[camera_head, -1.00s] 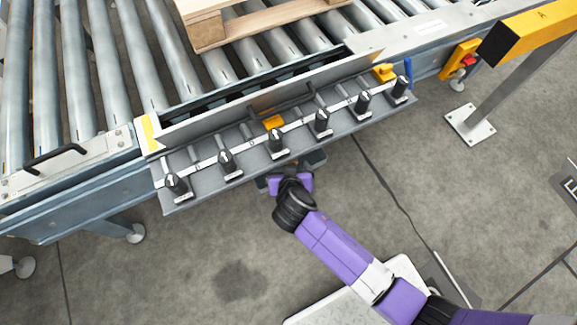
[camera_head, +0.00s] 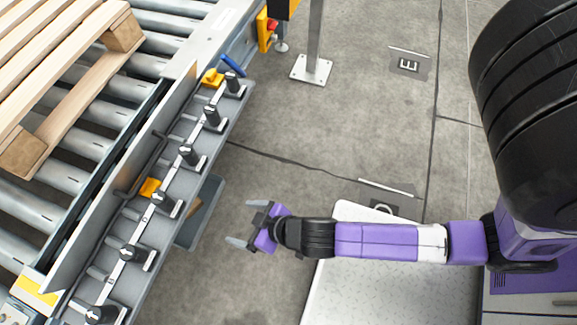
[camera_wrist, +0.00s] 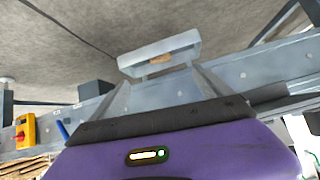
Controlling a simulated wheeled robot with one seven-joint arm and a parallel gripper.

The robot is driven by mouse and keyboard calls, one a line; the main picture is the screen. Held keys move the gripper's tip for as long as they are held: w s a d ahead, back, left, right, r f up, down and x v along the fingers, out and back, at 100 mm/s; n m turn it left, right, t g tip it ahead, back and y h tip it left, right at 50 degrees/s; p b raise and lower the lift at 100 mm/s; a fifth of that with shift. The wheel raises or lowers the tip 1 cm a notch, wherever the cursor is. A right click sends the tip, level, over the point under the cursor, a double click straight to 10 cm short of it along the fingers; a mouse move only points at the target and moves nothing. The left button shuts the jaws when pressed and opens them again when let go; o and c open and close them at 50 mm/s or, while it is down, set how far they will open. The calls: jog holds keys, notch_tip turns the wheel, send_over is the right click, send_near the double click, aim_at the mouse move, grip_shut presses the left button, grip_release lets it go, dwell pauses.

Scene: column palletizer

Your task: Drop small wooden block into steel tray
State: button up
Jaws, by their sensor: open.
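The small wooden block (camera_head: 195,207) shows as a small tan patch in the steel tray (camera_head: 208,206), partly hidden by the ledge of the conveyor. In the wrist view, the block (camera_wrist: 174,56) lies inside the tray (camera_wrist: 187,40), ahead of the fingers. My gripper (camera_head: 243,225) is open and empty, to the right of the tray and apart from it. Its two fingers (camera_wrist: 161,90) are spread in the wrist view, pointing toward the tray.
The conveyor's side ledge (camera_head: 120,285) carries several black-knobbed clamps and yellow pieces. A wooden pallet (camera_head: 60,60) rests on the rollers. A post with a white foot (camera_head: 311,69) stands at the back. Open concrete floor (camera_head: 300,130) lies beyond my arm.

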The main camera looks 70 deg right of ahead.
jog(key=s+r+t, duration=0.1)
jog(key=s+r, duration=0.3)
jog(key=r, duration=0.4)
jog(key=s+d+r+n+t, duration=0.1)
jog(key=s+r+t, duration=0.1)
jog(key=s+r, duration=0.3)
jog(key=s+r+t, duration=0.1)
jog(key=s+r, duration=0.4)
jog(key=r, duration=0.6)
jog(key=shift+s+d+t, duration=0.2)
jog(key=shift+d+t, duration=0.1)
jog(key=shift+t, duration=0.1)
jog(key=shift+r, duration=0.15)
